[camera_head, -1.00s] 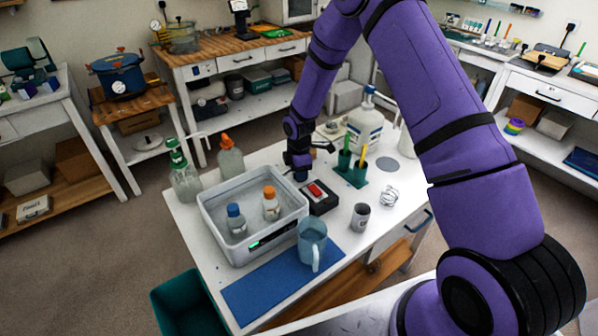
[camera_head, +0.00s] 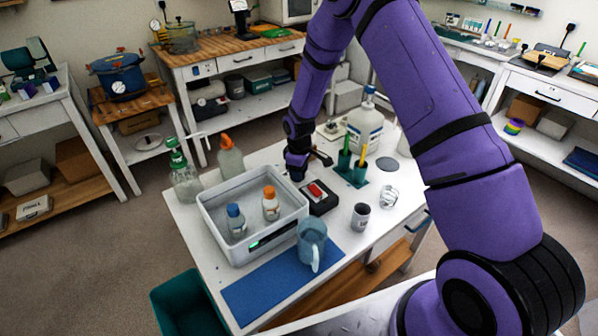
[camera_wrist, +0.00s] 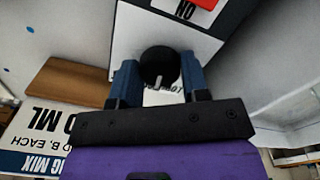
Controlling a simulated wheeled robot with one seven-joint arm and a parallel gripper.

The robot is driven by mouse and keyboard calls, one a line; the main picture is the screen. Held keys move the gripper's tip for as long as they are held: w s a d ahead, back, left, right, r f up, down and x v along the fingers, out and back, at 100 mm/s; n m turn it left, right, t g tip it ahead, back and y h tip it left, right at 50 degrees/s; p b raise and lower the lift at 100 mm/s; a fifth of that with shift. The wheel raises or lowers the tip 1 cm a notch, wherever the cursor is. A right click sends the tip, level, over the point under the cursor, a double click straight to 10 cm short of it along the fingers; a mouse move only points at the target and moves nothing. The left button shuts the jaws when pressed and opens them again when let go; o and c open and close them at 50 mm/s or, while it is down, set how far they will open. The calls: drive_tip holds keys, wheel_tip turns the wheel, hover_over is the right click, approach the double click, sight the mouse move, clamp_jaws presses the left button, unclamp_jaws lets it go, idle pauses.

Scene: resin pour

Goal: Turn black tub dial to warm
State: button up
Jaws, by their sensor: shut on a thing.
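The black round dial (camera_wrist: 158,68) with a white pointer line sits on a pale panel in the wrist view. Partly hidden lettering shows beneath it. My gripper (camera_wrist: 158,62) has its two blue fingers on either side of the dial, shut on it. In the head view my gripper (camera_head: 297,174) is low at the table, beside the black box with a red switch (camera_head: 316,189). The dial itself is hidden there. A grey tub (camera_head: 282,234) holding a blue-capped bottle (camera_head: 236,221) and an orange-capped bottle (camera_head: 270,204) stands just left of the box.
A blue mug (camera_head: 312,244) stands on a blue mat (camera_head: 262,290) in front. Two bottles stand behind the tub.

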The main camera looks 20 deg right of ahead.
drive_tip(key=shift+m, duration=0.8)
drive_tip(key=o, duration=0.9)
wheel_tip(320, 180, up, 11)
drive_tip(key=shift+f, duration=0.1)
